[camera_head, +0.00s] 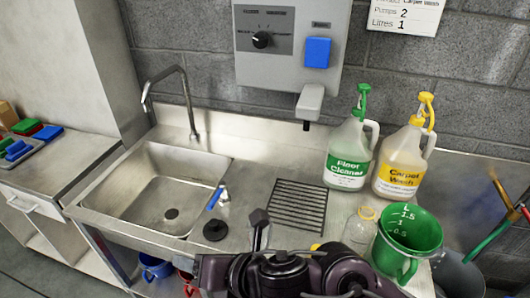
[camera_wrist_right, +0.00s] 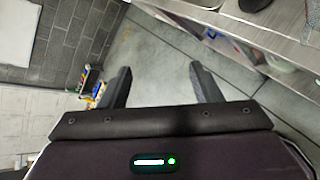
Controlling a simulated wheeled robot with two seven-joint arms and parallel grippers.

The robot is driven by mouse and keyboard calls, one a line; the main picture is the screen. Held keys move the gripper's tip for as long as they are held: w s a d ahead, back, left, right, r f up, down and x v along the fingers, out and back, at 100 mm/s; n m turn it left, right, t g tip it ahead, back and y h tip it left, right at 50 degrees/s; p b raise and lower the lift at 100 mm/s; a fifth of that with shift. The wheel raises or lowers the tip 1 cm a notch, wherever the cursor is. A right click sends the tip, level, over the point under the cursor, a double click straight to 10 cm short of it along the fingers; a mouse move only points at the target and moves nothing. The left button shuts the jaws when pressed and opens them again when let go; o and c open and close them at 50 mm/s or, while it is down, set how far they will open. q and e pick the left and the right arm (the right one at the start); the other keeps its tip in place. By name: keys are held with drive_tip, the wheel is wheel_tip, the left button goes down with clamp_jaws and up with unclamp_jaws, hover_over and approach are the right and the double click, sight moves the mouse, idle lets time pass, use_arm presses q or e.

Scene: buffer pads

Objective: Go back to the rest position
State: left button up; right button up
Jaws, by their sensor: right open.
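My right gripper (camera_wrist_right: 158,72) is open in the right wrist view. Its two dark fingers stand well apart with nothing between them, over grey floor. A steel counter edge (camera_wrist_right: 250,55) runs across the upper right of that view, apart from the fingers. In the head view, dark parts of my own arm show at the bottom centre, in front of the counter. No gripper can be clearly made out there, and my left gripper is not in view.
The counter holds a sink (camera_head: 150,185), a drain grid (camera_head: 297,205), a green-labelled jug (camera_head: 347,165), a yellow-labelled jug (camera_head: 400,170), a glass jar (camera_head: 359,228) and a green measuring jug (camera_head: 412,235). A dispenser (camera_head: 275,75) hangs on the wall. Buckets (camera_head: 155,267) stand below.

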drive_tip(key=w+d+f+m+t+h, duration=0.1)
drive_tip(key=w+d+m+h, duration=0.15)
drive_tip(key=d+m, duration=0.65)
drive_tip(key=w+d+f+m+t+h, duration=0.25)
drive_tip(key=d+m, duration=0.25)
drive_tip(key=m, duration=0.7)
drive_tip(key=s+d+f+m+g+h, duration=0.3)
drive_tip(key=s+d+f+m, duration=0.25)
drive_tip(key=d+m, duration=0.3)
drive_tip(key=s+d+f+m+g+h, duration=0.25)
drive_tip(key=s+d+f+m, duration=0.35)
drive_tip(key=d, duration=0.3)
wheel_tip(320, 180, down, 31)
drive_tip(key=s+g+b, duration=0.1)
drive_tip(key=s+g, duration=0.1)
drive_tip(key=s+d+f+g, duration=0.1)
drive_tip(key=s+d+f, duration=0.2)
drive_tip(key=s+f, duration=1.4)
drive_tip(key=shift+s+f+b, duration=0.25)
drive_tip(key=shift+s+b, duration=0.15)
drive_tip(key=shift+s, duration=0.4)
drive_tip(key=shift+m, duration=0.25)
